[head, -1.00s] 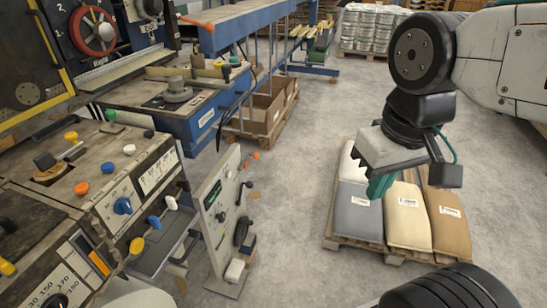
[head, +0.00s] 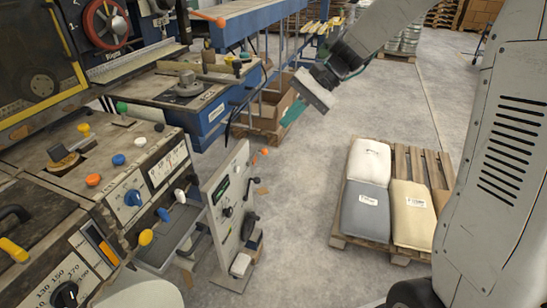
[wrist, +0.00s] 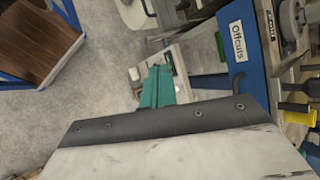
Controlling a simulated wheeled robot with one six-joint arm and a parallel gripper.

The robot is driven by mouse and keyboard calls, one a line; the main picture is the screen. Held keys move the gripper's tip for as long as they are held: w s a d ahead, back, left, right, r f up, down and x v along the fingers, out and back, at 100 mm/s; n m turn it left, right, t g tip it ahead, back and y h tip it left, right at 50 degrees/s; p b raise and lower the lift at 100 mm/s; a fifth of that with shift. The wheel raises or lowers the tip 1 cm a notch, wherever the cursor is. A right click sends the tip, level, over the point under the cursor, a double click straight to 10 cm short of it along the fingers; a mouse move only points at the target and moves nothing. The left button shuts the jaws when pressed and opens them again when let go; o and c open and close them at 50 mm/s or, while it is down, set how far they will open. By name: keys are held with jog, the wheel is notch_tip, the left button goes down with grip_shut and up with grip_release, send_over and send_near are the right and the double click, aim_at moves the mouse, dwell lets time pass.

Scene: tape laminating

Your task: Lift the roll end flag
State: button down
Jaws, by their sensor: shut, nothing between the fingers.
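I cannot tell for certain which part is the roll end flag. One candidate is the orange-tipped lever (head: 208,18) at the machine's top edge. Another is the small orange-tipped part (head: 263,153) beside the white upright control panel (head: 228,190). My gripper (head: 291,111) has teal fingers and hangs in the air in front of the blue bench, up and right of that panel. It is shut and empty, apart from both candidates in the picture. In the wrist view my gripper (wrist: 157,87) shows its teal fingers together, over the floor and bench area.
The worn machine console (head: 110,170) with coloured knobs fills the left. A blue bench (head: 205,122) stands behind it; the wrist view shows an "Offcuts" label (wrist: 238,40). Cardboard boxes (head: 272,108) sit beyond my gripper. A pallet of sacks (head: 412,215) stands right. Bare floor (head: 300,200) lies between.

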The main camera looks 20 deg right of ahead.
jog(key=w+d+f+m+t+y, duration=0.2)
jog(key=w+d+f+m, duration=0.1)
jog(key=w+f, duration=0.55)
jog(key=w+d+f+m+t+y, duration=0.2)
jog(key=w+f+m, duration=0.2)
jog(key=w+f, duration=0.4)
jog(key=w+d+f+m+t, duration=0.2)
jog(key=w+d+f, duration=0.1)
jog(key=f, duration=0.4)
jog(key=w+d+f+m+t, duration=0.2)
jog(key=w+d+f+m, duration=0.1)
jog(key=f, duration=0.5)
jog(key=w+d+f+m+t, duration=0.2)
jog(key=w+d+f+m, duration=0.1)
jog(key=f, duration=0.4)
jog(key=shift+d+f+t, duration=0.3)
jog(key=w+a+r, duration=0.2)
jog(key=w+a, duration=0.4)
jog(key=a, duration=0.3)
jog(key=shift+a, duration=0.4)
